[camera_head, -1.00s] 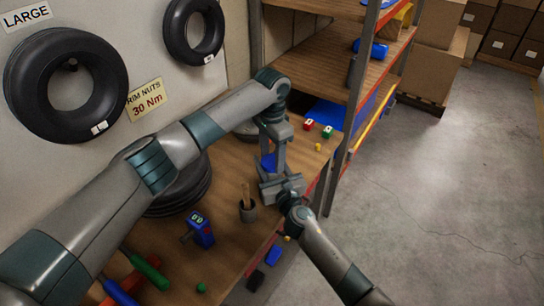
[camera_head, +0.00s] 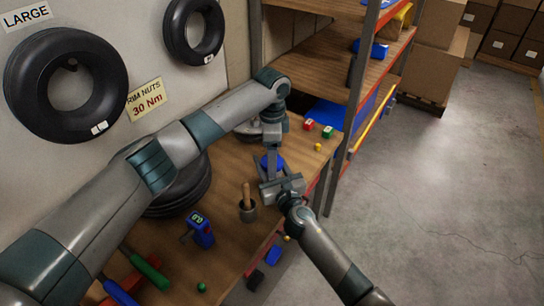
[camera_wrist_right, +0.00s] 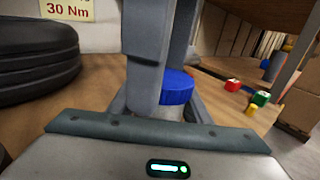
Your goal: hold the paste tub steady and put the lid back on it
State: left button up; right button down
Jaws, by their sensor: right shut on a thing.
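The blue lid (camera_head: 279,163) sits at the top of the paste tub, and it also shows in the right wrist view (camera_wrist_right: 178,86). The pale tub (camera_wrist_right: 168,113) stands below it, mostly hidden by fingers. I cannot tell whether the lid is fully seated. My right gripper (camera_head: 271,180) is low on the bench, shut on the tub, with a finger on either side of it. My left gripper (camera_head: 271,160) points down from above, one finger in front of the lid and one behind it. Whether it grips the lid is unclear.
On the bench (camera_head: 228,165) stand a cup with a wooden handle (camera_head: 247,205), a blue tool with a display (camera_head: 200,230) and stacked tyres (camera_head: 180,190). Red (camera_head: 308,125) and green (camera_head: 328,131) blocks lie beyond the grippers. A shelf rack (camera_head: 350,130) stands close on the right.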

pick_arm(q)
jog(key=shift+r, duration=2.25)
jog(key=shift+r, duration=0.1)
jog(key=shift+c, duration=0.6)
jog(key=r+n, duration=0.1)
jog(key=n, duration=0.2)
jog(key=shift+r+n, duration=0.3)
jog(key=shift+r, duration=0.1)
jog(key=shift+r+n, duration=0.4)
jog(key=shift+n, duration=0.4)
jog(key=shift+r+n, duration=0.35)
jog(key=shift+n, duration=0.45)
jog(key=shift+f, duration=0.1)
jog(key=shift+f, duration=3.95)
jog(key=shift+c, duration=0.5)
